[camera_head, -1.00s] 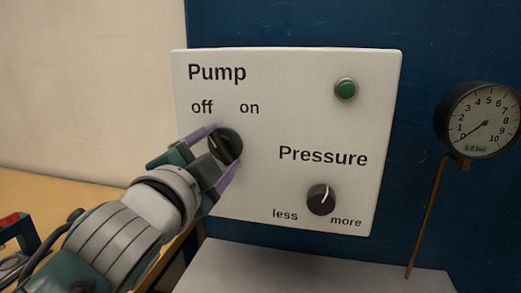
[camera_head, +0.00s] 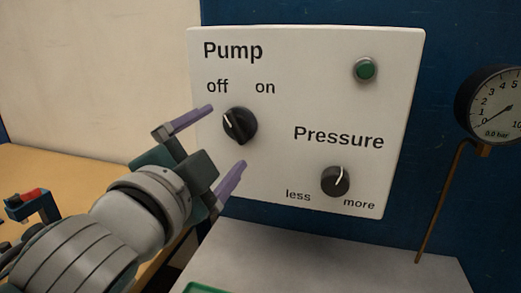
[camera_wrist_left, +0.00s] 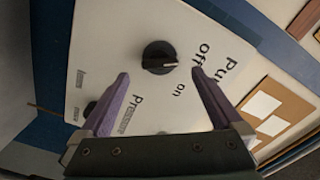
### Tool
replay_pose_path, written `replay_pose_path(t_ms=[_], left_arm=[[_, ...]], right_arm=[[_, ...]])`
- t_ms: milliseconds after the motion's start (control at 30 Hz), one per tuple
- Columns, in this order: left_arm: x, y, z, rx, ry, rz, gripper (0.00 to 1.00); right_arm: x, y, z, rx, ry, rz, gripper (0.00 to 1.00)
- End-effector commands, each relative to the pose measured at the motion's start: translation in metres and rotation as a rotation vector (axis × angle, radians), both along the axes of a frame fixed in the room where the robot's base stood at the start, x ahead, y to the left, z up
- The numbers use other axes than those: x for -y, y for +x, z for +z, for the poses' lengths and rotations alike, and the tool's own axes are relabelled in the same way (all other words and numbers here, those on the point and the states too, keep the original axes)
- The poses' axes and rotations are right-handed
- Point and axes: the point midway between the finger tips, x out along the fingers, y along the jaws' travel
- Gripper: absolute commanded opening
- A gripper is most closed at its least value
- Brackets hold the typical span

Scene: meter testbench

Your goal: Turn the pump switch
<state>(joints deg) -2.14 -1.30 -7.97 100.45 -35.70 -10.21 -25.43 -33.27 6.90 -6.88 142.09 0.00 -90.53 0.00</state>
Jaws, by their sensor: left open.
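The pump switch (camera_head: 240,125) is a black knob on a white panel (camera_head: 285,100), under the words "off" and "on". Its white mark points up and left, towards "off". My left gripper (camera_head: 224,138) is open and empty, its purple fingers apart in front of the panel, below and left of the knob. In the left wrist view the switch (camera_wrist_left: 158,57) shows whole, beyond the gap between the open fingertips (camera_wrist_left: 160,75), and neither finger appears to touch it. My right gripper is not in view.
A green lamp (camera_head: 365,69) sits at the panel's upper right. The pressure knob (camera_head: 335,181) is at lower right, between "less" and "more". A gauge (camera_head: 493,104) reading 0.0 bar stands on a copper pipe at right. A grey surface (camera_head: 320,262) lies below.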

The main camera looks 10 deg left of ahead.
Motion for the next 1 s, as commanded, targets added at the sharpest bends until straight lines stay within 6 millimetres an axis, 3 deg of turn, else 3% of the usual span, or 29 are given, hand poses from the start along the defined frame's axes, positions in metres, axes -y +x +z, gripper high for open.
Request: replay_pose_path(t_ms=[100,300,767,867,1000], left_arm=[[-0.001,-0.023,-0.001,-0.002,-0.001,0.0,1.0],[-0.001,-0.043,-0.001,0.0,-0.002,0.0,1.0],[-0.006,-0.049,-0.003,-0.028,-0.026,0.018,1.0],[-0.022,-0.06,-0.017,-0.136,-0.117,0.082,1.0],[-0.046,-0.103,-0.056,-0.427,-0.355,0.235,1.0]], right_arm=[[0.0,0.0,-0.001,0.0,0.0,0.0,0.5],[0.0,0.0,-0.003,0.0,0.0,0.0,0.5],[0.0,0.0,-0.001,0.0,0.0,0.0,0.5],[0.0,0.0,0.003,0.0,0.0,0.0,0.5],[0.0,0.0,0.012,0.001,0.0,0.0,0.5]])
